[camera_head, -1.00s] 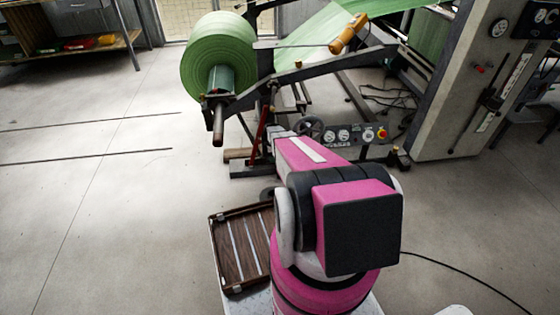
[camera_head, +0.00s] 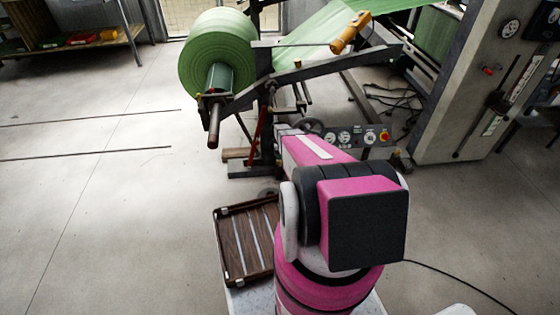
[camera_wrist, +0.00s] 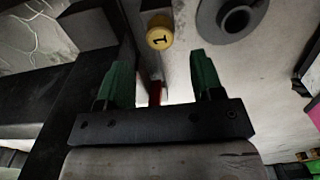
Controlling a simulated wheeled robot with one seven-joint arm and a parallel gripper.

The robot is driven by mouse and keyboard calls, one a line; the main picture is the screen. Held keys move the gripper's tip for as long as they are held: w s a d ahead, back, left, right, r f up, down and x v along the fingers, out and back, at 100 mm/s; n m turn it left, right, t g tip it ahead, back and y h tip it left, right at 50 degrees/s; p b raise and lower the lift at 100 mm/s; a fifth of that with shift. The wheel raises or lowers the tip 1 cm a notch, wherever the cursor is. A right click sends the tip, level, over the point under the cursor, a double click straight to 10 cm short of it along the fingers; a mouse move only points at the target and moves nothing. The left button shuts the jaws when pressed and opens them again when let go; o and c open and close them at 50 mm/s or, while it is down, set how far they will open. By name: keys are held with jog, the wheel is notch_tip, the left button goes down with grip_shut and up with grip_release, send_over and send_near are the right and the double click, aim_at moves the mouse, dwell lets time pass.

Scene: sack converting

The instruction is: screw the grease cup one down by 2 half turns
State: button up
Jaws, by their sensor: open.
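The grease cup one (camera_wrist: 159,38) shows in the wrist view as a small yellow round cap marked "1", on a pale grey machine part. My gripper (camera_wrist: 157,64) has two green fingers, spread apart with nothing between them. The cup appears just beyond the fingertips, near the middle of the gap; the exact distance I cannot tell. In the head view my own arm hides the gripper, and I cannot pick out cup one with certainty.
A green film roll (camera_head: 217,55) sits on the dark machine frame (camera_head: 305,72). A control panel (camera_head: 355,138) stands low beyond my arm. In the wrist view a grey round fitting (camera_wrist: 232,16) is right of the cup and a dark beam (camera_wrist: 40,90) left. Floor at left is mostly clear.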

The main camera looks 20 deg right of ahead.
aim_at(279, 162)
notch_tip(279, 162, down, 7)
jog(key=shift+r, duration=0.1)
jog(key=c, duration=0.9)
